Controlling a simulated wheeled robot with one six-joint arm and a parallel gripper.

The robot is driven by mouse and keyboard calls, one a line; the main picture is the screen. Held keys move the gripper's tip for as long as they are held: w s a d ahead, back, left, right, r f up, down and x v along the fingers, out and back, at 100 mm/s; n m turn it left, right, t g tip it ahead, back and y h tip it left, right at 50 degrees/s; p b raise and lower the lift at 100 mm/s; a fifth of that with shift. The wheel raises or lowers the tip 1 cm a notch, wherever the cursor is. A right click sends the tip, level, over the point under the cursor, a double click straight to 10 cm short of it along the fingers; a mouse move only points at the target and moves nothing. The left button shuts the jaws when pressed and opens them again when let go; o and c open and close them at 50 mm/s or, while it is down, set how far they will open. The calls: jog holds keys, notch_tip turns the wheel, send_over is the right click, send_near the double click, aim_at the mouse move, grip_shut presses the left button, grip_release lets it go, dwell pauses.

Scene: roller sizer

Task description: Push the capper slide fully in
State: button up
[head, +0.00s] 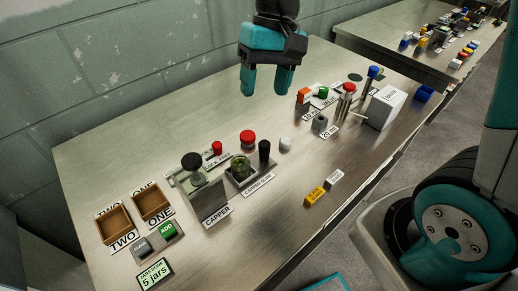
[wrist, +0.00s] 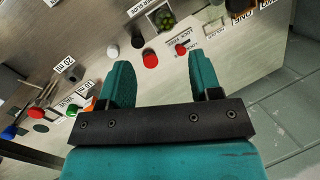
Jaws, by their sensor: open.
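The capper (head: 208,200) is a grey metal block with a dark round top, on the bench left of centre. The capper slide (head: 240,181) sits just to its right, carrying a jar with green contents (head: 240,166). A black upright knob (head: 264,150) stands at the slide's right end. In the wrist view the jar (wrist: 165,18) and black knob (wrist: 138,40) show near the top. My gripper (head: 267,92) is open and empty, above the far side of the bench, apart from the slide; its fingers also show in the wrist view (wrist: 160,65).
A red knob (head: 216,148) is behind the capper, beside a partly hidden label. A red round piece (head: 247,137) and a white one (head: 285,144) stand near the slide. Wooden trays (head: 115,224) are at left, valve equipment (head: 345,100) at right. The bench's front middle is mostly clear.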

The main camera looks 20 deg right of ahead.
aim_at(265, 143)
jog(key=w+d+f+m+g, duration=0.2)
jog(key=w+d+f+m, duration=0.3)
jog(key=w+f, duration=0.3)
jog(key=shift+h, duration=0.3)
jog(key=x, duration=0.5)
jog(key=p+x, duration=0.1)
jog(key=x, duration=1)
jog(key=shift+w+a+p, duration=0.2)
jog(key=shift+a+p, duration=0.1)
jog(key=shift+a, duration=0.05)
